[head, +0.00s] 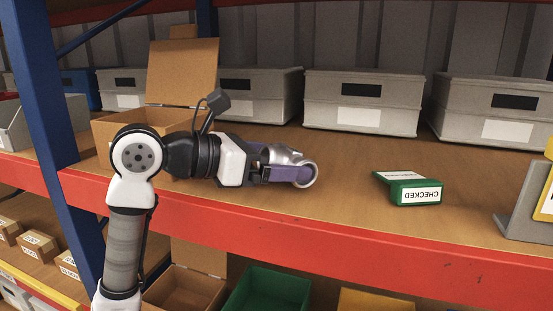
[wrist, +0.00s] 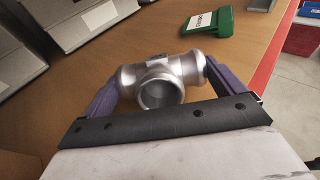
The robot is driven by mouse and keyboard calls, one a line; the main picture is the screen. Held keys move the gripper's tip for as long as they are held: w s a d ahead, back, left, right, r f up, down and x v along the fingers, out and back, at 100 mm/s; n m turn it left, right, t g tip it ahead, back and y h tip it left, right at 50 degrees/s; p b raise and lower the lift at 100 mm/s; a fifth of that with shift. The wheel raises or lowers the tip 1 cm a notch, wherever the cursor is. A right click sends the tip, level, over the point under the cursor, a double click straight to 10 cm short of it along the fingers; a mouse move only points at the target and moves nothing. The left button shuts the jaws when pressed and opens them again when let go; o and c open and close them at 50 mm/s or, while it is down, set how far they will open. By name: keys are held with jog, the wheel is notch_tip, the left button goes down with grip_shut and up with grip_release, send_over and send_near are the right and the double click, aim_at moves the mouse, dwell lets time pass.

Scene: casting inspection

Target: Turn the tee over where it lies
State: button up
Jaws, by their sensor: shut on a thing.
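The tee (head: 303,171) is a silver metal pipe fitting, held between the purple fingers of my gripper (head: 285,173) over the wooden shelf. In the wrist view the tee (wrist: 160,77) lies crosswise between the two fingers (wrist: 158,88), one at each end of its straight run. Its round branch opening faces the wrist camera. In the head view one open end shows as a ring facing outward. I cannot tell whether the tee touches the shelf board.
A green block labelled CHECKED (head: 408,188) lies on the shelf (head: 345,205) to the right. Grey bins (head: 362,100) line the back. An open cardboard box (head: 182,72) stands behind my arm. A grey sign stand (head: 522,212) is at far right. The red beam (head: 300,240) marks the front edge.

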jog(key=shift+f+b, duration=0.55)
jog(key=shift+f, duration=0.05)
jog(key=o, duration=1.3)
jog(key=b+v, duration=0.3)
jog(key=v, duration=1.1)
jog(key=shift+d, duration=0.1)
